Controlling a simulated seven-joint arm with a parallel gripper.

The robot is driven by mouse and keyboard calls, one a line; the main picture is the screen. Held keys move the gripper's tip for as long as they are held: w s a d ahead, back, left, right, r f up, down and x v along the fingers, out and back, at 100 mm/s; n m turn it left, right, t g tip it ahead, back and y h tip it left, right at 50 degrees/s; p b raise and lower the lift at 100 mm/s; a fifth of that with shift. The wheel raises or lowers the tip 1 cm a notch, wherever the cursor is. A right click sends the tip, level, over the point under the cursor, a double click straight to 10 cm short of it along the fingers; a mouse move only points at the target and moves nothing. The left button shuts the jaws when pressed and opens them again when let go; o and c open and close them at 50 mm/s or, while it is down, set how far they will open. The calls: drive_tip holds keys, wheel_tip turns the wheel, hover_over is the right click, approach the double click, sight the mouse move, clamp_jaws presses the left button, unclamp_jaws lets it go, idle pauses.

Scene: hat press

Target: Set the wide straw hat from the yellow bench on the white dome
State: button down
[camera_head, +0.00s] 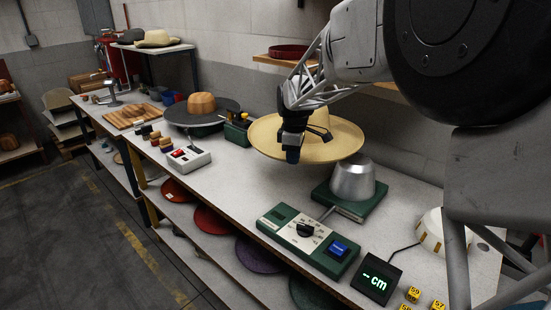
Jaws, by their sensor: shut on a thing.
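The hat is pale yellow, with a low crown partly hidden behind my gripper and arm. It is held brim-down and roughly level above the bench (260,187). A pale silver-grey dome (353,181) stands on a green base (341,204), just below and right of the hat. The hat's right brim overlaps the dome's upper edge in the picture; I cannot tell the gap. A white rounded piece with tan stripes (431,231) stands further right, partly hidden by my arm.
A green control box (290,233) and a "cm" display (376,281) stand at the front right, near yellow numbered blocks (413,294). A wall shelf (270,60) is behind my arm. The bench front between the boxes is clear.

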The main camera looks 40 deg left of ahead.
drive_tip(key=w+d+m, duration=0.1)
drive_tip(key=w+d, duration=0.1)
drive_tip(key=d, duration=0.6)
drive_tip(key=w+d+m, duration=0.1)
drive_tip(key=w+d, duration=0.2)
drive_tip(key=d, duration=0.5)
drive_tip(key=m, duration=0.4)
hover_over(420, 281)
wheel_tip(420, 281, down, 4)
drive_tip(key=shift+f, duration=0.3)
drive_tip(key=shift+f, duration=7.35)
drive_tip(key=c, duration=1.1)
unclamp_jaws()
